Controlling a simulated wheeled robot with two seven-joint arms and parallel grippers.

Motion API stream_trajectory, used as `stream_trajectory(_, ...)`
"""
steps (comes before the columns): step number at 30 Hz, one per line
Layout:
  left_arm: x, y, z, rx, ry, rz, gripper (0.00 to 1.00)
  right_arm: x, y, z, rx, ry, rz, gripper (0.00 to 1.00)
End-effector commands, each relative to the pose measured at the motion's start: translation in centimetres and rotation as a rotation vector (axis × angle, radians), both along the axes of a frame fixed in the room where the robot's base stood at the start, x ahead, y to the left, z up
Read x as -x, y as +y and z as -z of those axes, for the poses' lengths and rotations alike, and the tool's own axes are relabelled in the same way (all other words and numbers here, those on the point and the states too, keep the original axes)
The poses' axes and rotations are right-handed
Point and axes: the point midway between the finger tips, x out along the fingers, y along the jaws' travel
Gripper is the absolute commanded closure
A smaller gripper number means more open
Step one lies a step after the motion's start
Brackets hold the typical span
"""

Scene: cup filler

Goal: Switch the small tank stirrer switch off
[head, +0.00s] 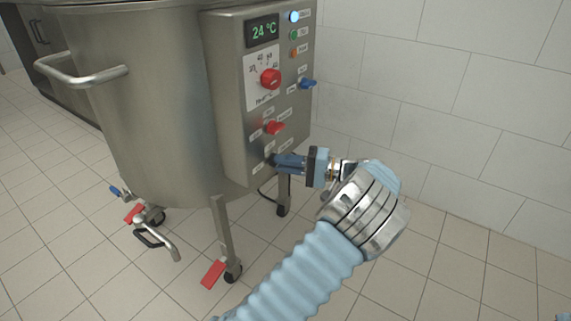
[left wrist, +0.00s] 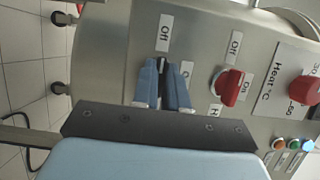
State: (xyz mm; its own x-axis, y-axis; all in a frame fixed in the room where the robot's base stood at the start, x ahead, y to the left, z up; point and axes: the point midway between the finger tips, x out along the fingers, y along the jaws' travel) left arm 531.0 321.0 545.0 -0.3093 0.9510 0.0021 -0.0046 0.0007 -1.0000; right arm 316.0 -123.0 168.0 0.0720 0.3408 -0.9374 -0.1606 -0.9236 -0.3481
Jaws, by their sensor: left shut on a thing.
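The small tank (head: 150,100) is a steel vessel on wheeled legs, with a control panel (head: 228,110) on its right side. My left gripper (head: 275,160) is at the bottom of the panel, its blue fingers shut on the stirrer switch, which they almost wholly hide. In the left wrist view the gripper (left wrist: 164,68) points at the panel, with an "Off" label (left wrist: 165,33) just beyond the fingertips. Another label beside the fingers is partly covered. The way the switch is turned cannot be seen.
A red switch (head: 275,128) is just above my fingers, with a red heat dial (head: 270,79) and a "24 °C" display (head: 263,31) higher up. A blue switch (head: 307,84) is at the panel's right edge. A tiled wall (head: 450,120) stands behind; the floor to the right is clear.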

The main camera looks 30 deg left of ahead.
Motion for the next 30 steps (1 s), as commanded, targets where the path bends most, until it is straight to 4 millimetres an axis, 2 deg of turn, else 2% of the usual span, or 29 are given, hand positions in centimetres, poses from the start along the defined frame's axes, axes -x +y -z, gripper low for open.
stream_trajectory(15,0.04,-0.13,0.2,0.006,-0.021,0.0,1.0,0.0,0.0,0.06,0.0,0.0,0.0,0.57)
stream_trajectory(16,0.04,-0.13,0.2,0.006,-0.021,-0.001,0.86,0.0,0.0,0.06,0.0,0.0,0.0,0.57)
stream_trajectory(21,0.04,-0.09,0.14,0.004,-0.02,0.0,0.62,0.0,0.0,0.05,0.0,0.0,0.0,0.57)
stream_trajectory(30,-0.06,-0.22,0.03,0.002,-0.02,0.0,0.62,0.0,0.01,-0.01,0.0,0.0,0.0,0.57)
